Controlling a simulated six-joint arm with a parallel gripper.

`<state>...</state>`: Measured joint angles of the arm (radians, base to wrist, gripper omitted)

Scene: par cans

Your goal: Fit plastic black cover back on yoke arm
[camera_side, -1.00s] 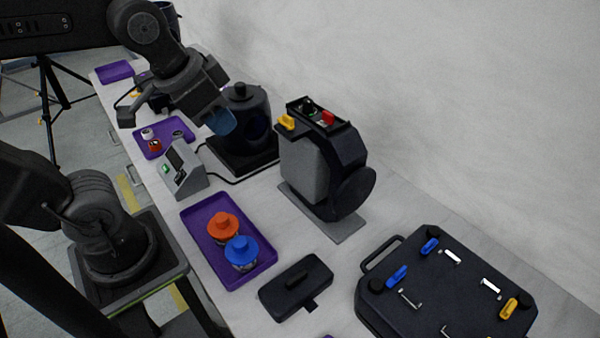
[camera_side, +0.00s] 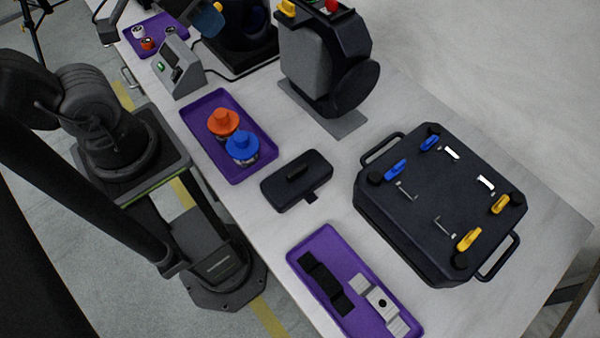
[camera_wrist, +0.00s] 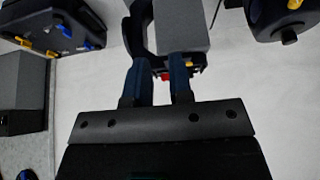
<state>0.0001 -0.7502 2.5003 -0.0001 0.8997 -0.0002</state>
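The black cover (camera_side: 290,190) lies flat on the table with a raised bar on top and a small tab at its lower edge. The yoke arm (camera_side: 350,75) stands upright on a grey plate behind it, with a grey side panel and a round black end. Its top is open, with red and yellow parts showing. In the wrist view the yoke arm's grey panel (camera_wrist: 182,22) is beyond the fingertips. My gripper (camera_wrist: 158,65) has two blue fingers apart with nothing between them. In the side view only a blue fingertip (camera_side: 209,16) shows at the top edge.
A purple tray (camera_side: 190,112) holds an orange and a blue knobbed piece. Another purple tray (camera_side: 352,272) holds a black and a white part. A large black case (camera_side: 430,215) lies at the right. A dark fixture (camera_side: 240,38) and a grey meter box (camera_side: 178,70) stand behind.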

